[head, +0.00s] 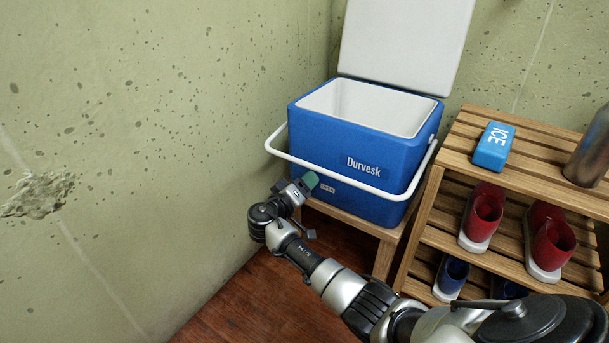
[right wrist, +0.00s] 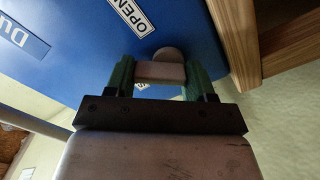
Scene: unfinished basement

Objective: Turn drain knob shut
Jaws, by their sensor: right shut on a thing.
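The blue cooler (head: 385,150), marked Durvesk, stands on a low wooden bench with its white lid open. My right gripper (head: 308,183) is at the lower left of the cooler's front. In the right wrist view its green fingers (right wrist: 160,78) are shut on the pale drain knob (right wrist: 162,72), one on each side of it. A white OPEN label (right wrist: 133,14) shows beside the knob on the blue wall; part of another label shows between the fingers. In the head view my gripper hides the knob. My left gripper is not in view.
The cooler's white handle (head: 328,175) hangs across its front, just above my right gripper. A slatted shelf (head: 471,116) at the right holds a blue ICE pack (head: 494,147), a metal bottle (head: 588,155) and shoes. The green wall is close at the left.

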